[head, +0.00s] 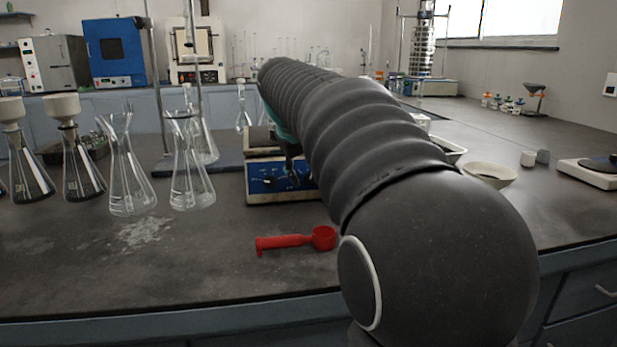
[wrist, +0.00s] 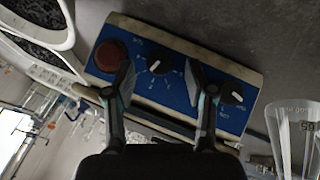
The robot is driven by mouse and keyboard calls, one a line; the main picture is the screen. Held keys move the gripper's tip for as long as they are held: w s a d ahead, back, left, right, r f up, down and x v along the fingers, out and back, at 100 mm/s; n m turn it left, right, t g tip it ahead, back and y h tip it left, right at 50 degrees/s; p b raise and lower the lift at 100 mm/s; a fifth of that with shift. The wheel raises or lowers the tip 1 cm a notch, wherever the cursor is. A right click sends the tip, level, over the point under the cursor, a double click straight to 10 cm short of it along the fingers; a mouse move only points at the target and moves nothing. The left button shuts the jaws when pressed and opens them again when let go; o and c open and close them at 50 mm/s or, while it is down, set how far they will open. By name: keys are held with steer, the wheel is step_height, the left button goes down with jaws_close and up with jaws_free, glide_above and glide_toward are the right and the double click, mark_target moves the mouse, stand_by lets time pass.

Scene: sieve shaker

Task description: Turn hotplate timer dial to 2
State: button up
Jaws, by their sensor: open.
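The hotplate (head: 258,196) has a blue front panel and stands on the bench, partly hidden behind my arm. In the wrist view its panel (wrist: 178,88) appears tilted, with a red round knob or button (wrist: 110,56) and two black dials with white pointer marks. The middle dial (wrist: 159,62) lies between my fingertips, and the other dial (wrist: 232,94) is right of them. I cannot tell which dial is the timer; the scale numbers are too small to read. My gripper (wrist: 161,68) is open, its fingers apart on either side of the middle dial. Contact with it cannot be told.
A red scoop (head: 295,241) lies in front of the hotplate. Glass flasks (head: 190,180) stand to its left, beside flasks with funnels (head: 78,165). A white bowl (head: 488,174) is to the right. The bench front left is mostly clear.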

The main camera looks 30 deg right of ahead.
mark_target(310, 179)
steer(key=shift+x, duration=1.1)
jaws_close()
steer(key=shift+a+f+n+h+b, duration=0.2)
steer(key=shift+n+h+b, duration=0.25)
steer(key=shift+n+h, duration=0.45)
steer(key=shift+r+n+h, duration=0.1)
steer(key=shift+n+h, duration=0.2)
steer(key=shift+h, duration=0.2)
jaws_free()
